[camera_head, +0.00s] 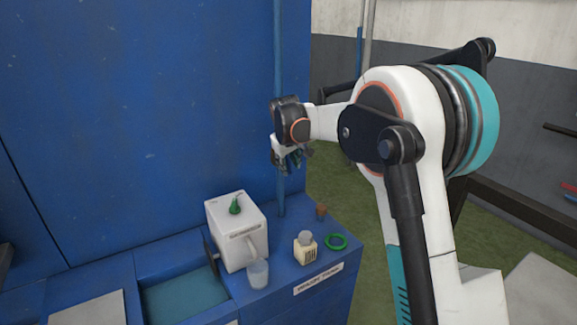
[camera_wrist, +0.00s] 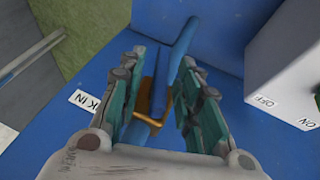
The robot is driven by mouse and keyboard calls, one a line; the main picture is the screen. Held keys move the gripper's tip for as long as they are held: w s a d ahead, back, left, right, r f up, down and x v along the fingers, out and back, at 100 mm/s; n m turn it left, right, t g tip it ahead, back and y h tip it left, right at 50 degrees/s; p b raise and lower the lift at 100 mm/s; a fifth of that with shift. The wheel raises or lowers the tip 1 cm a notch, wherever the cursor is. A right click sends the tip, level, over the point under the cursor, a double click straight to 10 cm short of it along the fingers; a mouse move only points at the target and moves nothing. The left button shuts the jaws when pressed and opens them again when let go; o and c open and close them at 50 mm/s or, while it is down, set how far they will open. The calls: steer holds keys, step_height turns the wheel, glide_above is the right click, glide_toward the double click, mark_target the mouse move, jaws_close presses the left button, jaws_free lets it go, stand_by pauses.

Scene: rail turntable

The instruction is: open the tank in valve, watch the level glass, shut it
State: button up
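My gripper (camera_wrist: 164,56) has its teal fingers apart, one on each side of blue bars and a brass-coloured piece (camera_wrist: 143,103). I cannot tell whether either finger touches them. A label (camera_wrist: 88,103), partly hidden and ending in "K IN", lies on the blue surface at the left. In the head view my gripper (camera_head: 288,162) is beside the upright blue pipe (camera_head: 278,70), well above the bench. I cannot tell the valve handle's setting. No level glass can be clearly made out.
A white box (camera_head: 240,226) with a green lever (camera_head: 235,206) stands on the blue bench. Near it are a clear cup (camera_head: 258,274), a small cream object (camera_head: 305,250), a green ring (camera_head: 337,241) and a brown piece (camera_head: 320,211). A basin (camera_head: 185,298) lies front left.

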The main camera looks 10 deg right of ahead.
steer(key=shift+c, duration=0.5)
jaws_close()
steer(key=shift+r, duration=0.1)
steer(key=shift+d+r+g+y+p, duration=0.1)
steer(key=shift+d+g+y+p, duration=0.15)
steer(key=shift+y+p, duration=0.7)
steer(key=shift+a+f+m+g+y+p, duration=0.2)
steer(key=shift+m+g+y+p, duration=0.15)
steer(key=shift+y+p, duration=0.4)
steer(key=shift+o, duration=0.5)
jaws_free()
steer(key=shift+d, duration=0.1)
